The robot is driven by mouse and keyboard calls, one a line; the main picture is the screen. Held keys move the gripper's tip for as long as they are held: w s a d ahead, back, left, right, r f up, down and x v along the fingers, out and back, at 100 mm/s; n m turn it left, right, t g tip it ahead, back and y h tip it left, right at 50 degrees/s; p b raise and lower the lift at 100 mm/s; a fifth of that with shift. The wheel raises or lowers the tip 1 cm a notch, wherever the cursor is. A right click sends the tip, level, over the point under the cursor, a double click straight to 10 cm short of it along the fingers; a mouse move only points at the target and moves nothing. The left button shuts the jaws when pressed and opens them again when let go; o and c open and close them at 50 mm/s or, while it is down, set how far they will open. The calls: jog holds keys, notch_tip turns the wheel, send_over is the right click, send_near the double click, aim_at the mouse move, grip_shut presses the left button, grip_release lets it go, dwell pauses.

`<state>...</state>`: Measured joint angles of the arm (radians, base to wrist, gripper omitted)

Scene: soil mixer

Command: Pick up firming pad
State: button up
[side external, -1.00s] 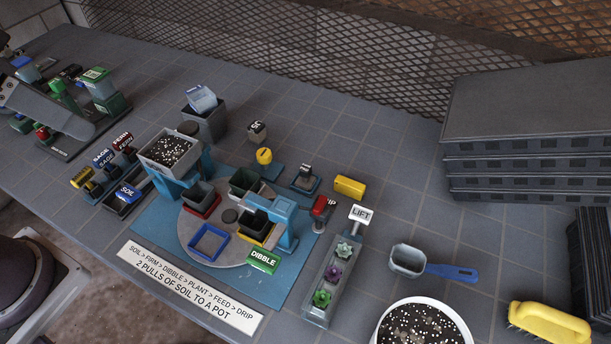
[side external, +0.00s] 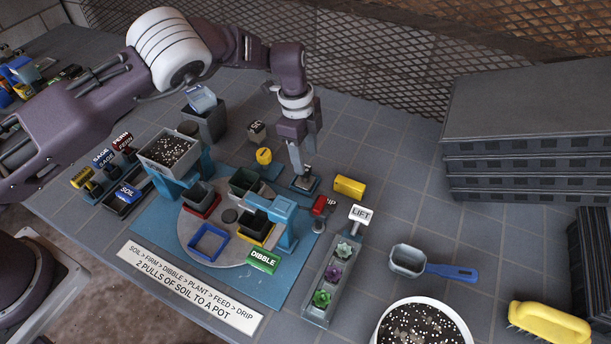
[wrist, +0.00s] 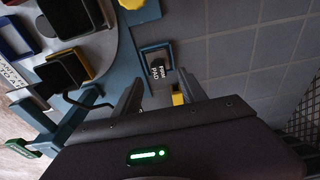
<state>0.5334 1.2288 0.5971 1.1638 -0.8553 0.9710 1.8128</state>
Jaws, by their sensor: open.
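The firming pad (wrist: 155,62) is a small dark block with a white "FIRM PAD" label, seen in the wrist view. It sits in a blue-edged holder (wrist: 143,50). In the side view the pad (side external: 305,181) stands right of the turntable, partly hidden by my fingers. My gripper (side external: 300,168) points down just over the pad. In the wrist view my gripper (wrist: 160,82) is open and empty, its fingers spread wider than the pad, which shows between and just beyond the tips. Whether the fingers touch it, I cannot tell.
A yellow block (side external: 349,187) lies just right of the pad. A red-topped tool (side external: 321,207) and the LIFT tray (side external: 322,300) of plants stand nearer the front. The blue press frame (side external: 288,225) and turntable (side external: 190,232) are to the left. Bare bench lies behind right.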

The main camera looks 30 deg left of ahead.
notch_tip(320, 180, down, 5)
jog(key=shift+d+r, duration=0.1)
jog(key=shift+r, duration=0.05)
jog(key=shift+c, duration=0.4)
jog(key=shift+r, duration=0.1)
grip_shut()
